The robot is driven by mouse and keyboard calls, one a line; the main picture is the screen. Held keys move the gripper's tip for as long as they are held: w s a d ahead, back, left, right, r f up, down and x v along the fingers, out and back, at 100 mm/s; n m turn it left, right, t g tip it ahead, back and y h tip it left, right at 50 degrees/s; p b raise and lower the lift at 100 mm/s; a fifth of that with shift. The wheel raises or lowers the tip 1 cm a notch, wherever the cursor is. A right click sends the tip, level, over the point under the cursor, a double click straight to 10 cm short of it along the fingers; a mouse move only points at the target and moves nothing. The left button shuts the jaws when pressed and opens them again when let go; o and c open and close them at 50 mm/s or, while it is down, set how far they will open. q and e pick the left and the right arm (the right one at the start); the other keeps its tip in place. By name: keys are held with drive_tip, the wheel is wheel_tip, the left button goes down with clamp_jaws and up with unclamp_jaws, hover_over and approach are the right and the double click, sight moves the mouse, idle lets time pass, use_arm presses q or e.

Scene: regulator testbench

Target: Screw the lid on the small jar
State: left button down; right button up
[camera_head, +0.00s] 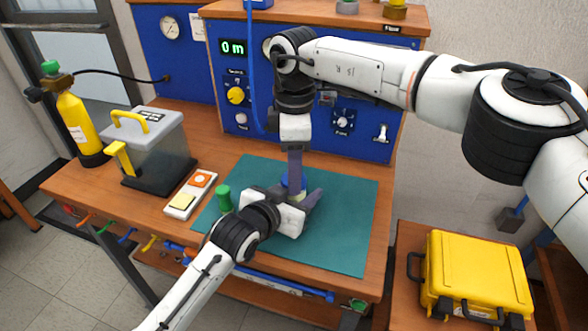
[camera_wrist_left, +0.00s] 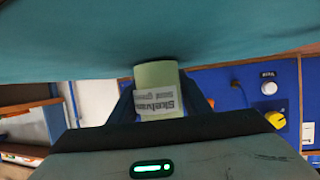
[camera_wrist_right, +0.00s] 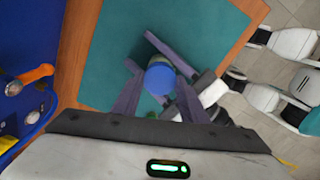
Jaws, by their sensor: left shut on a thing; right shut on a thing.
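The small jar (camera_wrist_left: 158,90) is pale green with a white printed label. It stands on the teal mat (camera_head: 345,225), between the fingers of my left gripper (camera_wrist_left: 160,105), which is shut on it from the side. The blue lid (camera_wrist_right: 159,78) is at the top of the jar. My right gripper (camera_wrist_right: 157,95) points down from above and is shut on the lid. In the head view my left gripper (camera_head: 303,200) and right gripper (camera_head: 293,185) meet at the jar and hide most of it. Whether the lid is threaded on cannot be told.
A green cylinder (camera_head: 224,198) stands at the mat's left edge. Left of it are a tray with an orange and a yellow pad (camera_head: 188,193), a grey box with yellow handles (camera_head: 150,150) and a yellow bottle (camera_head: 75,125). The mat's right side is clear.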

drive_tip(key=m, duration=0.7)
drive_tip(key=shift+m, duration=0.4)
drive_tip(key=o, duration=1)
drive_tip(key=shift+s, duration=0.1)
drive_tip(key=shift+a, duration=0.1)
